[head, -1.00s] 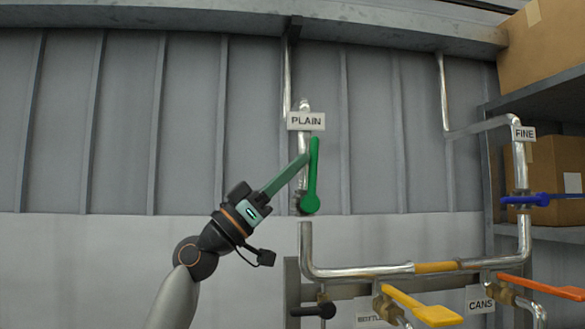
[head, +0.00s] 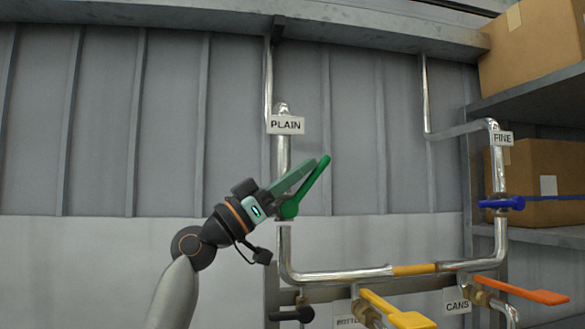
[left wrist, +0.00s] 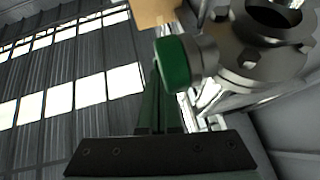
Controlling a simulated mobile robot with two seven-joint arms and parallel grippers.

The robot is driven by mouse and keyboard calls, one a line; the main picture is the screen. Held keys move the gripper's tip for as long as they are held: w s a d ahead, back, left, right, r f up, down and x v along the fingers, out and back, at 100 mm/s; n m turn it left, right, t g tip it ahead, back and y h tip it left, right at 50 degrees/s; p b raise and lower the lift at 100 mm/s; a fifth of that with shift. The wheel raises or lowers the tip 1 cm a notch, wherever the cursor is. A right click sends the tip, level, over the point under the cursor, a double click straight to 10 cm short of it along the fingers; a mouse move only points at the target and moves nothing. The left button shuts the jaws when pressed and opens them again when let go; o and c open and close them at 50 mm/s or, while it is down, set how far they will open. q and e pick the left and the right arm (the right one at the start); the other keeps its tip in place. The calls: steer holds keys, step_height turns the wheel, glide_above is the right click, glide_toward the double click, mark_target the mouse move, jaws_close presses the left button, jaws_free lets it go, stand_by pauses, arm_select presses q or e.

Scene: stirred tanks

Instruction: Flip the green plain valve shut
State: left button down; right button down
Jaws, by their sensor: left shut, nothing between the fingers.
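The green valve lever (head: 312,182) is on the vertical pipe below the PLAIN sign (head: 286,125). Its round hub is at the lower end, and the handle slants up and to the right, away from the pipe's line. My left gripper (head: 313,164) is shut and empty. Its fingers lie along the left side of the handle and appear to touch it near the top. In the left wrist view the shut fingers (left wrist: 158,112) point up beside a green rounded part of the valve (left wrist: 174,64). My right gripper is not in view.
A blue lever (head: 501,203) is on the FINE pipe at the right. A yellow lever (head: 398,310), an orange lever (head: 522,291) and a black lever (head: 291,315) are lower down. Cardboard boxes (head: 531,43) stand on shelves at the right. The wall left of my arm is clear.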

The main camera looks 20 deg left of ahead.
arm_select(q)
steer(key=shift+w+d+f, duration=0.35)
steer(key=shift+w+d, duration=0.1)
steer(key=shift+d, duration=0.2)
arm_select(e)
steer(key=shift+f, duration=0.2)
arm_select(q)
steer(key=shift+r, duration=0.1)
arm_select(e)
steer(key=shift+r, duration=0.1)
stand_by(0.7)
